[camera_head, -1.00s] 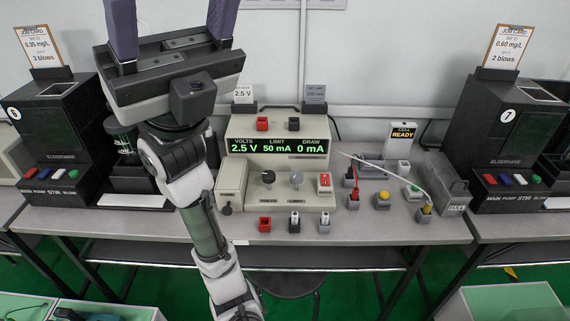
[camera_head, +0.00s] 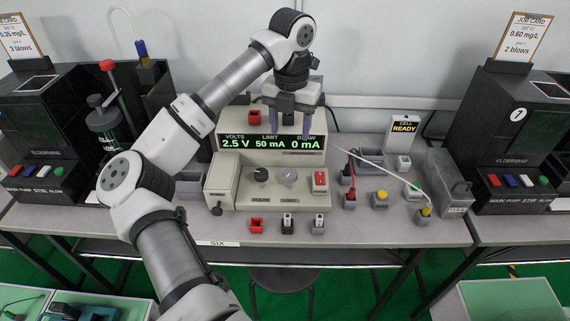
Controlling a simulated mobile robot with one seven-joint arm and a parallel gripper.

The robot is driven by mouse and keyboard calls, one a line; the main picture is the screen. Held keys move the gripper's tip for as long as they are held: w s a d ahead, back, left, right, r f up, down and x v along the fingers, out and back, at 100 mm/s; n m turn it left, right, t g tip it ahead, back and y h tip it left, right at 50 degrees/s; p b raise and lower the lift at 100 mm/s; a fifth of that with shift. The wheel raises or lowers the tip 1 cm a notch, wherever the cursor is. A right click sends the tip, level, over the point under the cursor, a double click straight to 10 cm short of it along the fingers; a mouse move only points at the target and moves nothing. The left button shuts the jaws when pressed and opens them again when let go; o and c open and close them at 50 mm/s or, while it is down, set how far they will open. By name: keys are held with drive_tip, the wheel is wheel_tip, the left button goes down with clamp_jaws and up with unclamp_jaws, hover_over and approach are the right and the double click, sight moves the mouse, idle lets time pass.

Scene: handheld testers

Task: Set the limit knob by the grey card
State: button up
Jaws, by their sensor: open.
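The cream supply unit (camera_head: 232,147) stands on the bench. Its green display (camera_head: 271,143) reads 2.5 V, limit 50 mA, draw 0 mA. My gripper (camera_head: 290,132) is open and points down. Its two purple fingers hang in front of the display's upper part, above the knobs and apart from them. The grey card is hidden behind my arm.
A red switch (camera_head: 320,181) sits right of the grey knob. Red, black and grey sockets line the bench front.

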sight(290, 172)
wheel_tip(290, 172, down, 13)
drive_tip(key=shift+d+f+p, duration=0.15)
drive_tip(key=shift+f+p, duration=0.05)
drive_tip(key=shift+p, duration=1)
drive_tip(key=shift+c, duration=0.5)
drive_tip(key=c, duration=0.9)
